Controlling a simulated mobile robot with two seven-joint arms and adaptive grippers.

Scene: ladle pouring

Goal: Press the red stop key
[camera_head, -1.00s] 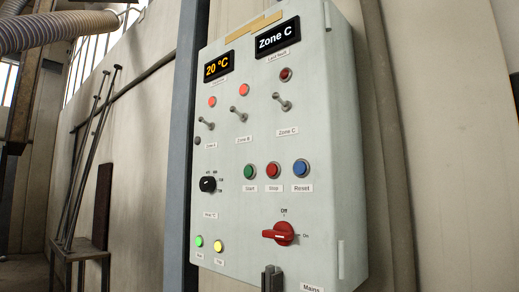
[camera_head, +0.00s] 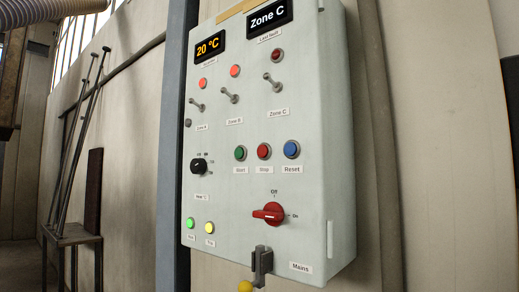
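The red stop key (camera_head: 264,151) is a round button on the front of a pale control panel (camera_head: 225,255), with a label reading "Stop" below it. The green start key (camera_head: 240,153) is on its left and the blue reset key (camera_head: 291,149) on its right. Nothing covers or touches the stop key. Neither of my grippers shows in the head view.
A red rotary switch (camera_head: 269,213) points towards "On". Below it a grey lever bracket (camera_head: 262,262) with a yellow knob (camera_head: 245,287) sticks out. Toggles, lamps and a black dial (camera_head: 199,167) crowd the panel.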

